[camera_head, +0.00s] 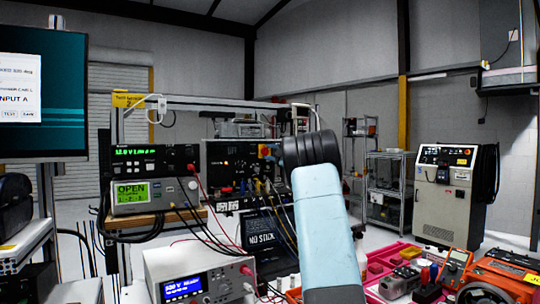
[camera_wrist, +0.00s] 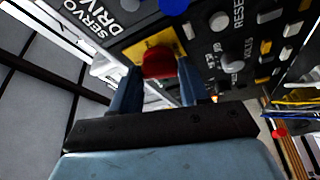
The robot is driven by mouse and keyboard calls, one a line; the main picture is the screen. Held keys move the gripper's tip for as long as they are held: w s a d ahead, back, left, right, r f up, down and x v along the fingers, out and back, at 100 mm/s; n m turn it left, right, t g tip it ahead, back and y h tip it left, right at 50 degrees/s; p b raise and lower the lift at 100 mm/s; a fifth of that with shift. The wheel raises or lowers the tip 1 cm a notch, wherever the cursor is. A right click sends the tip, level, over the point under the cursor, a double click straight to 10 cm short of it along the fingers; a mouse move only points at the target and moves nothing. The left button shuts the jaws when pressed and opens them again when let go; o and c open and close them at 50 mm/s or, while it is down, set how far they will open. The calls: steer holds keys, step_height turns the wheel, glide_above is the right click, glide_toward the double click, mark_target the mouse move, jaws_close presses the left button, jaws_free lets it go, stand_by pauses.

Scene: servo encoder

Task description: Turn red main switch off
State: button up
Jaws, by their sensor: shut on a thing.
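The red main switch (camera_wrist: 158,62) is a round red knob on a yellow plate (camera_wrist: 146,46), set in the dark panel marked SERVO DRIVE in the wrist view. My gripper (camera_wrist: 158,70) has one blue finger on each side of the knob and is shut on it. The knob's front part and the panel just below it are partly hidden by the fingers and the dark gripper body. In the head view, the dark panel (camera_head: 225,163) stands on the bench left of my arm, which hides my gripper.
Knobs and buttons, including a grey knob (camera_wrist: 231,61), sit right of the switch. Cables (camera_wrist: 292,103) hang at the right. A bench multimeter (camera_head: 132,194) and a power supply (camera_head: 193,272) stand left in the head view.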

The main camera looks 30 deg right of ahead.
steer(key=shift+a+f+n+g, duration=0.15)
steer(key=shift+n+g, duration=0.2)
steer(key=shift+n, duration=0.45)
steer(key=shift+f+n+g, duration=0.1)
steer(key=shift+n+g, duration=0.25)
steer(key=shift+n, duration=0.45)
steer(key=o, duration=1.1)
steer(key=shift+r, duration=0.1)
steer(key=shift+c, duration=0.2)
steer(key=shift+r, duration=0.1)
steer(key=shift+s+d, duration=0.25)
steer(key=shift+s, duration=0.05)
steer(key=v, duration=1.3)
steer(key=shift+a, duration=0.1)
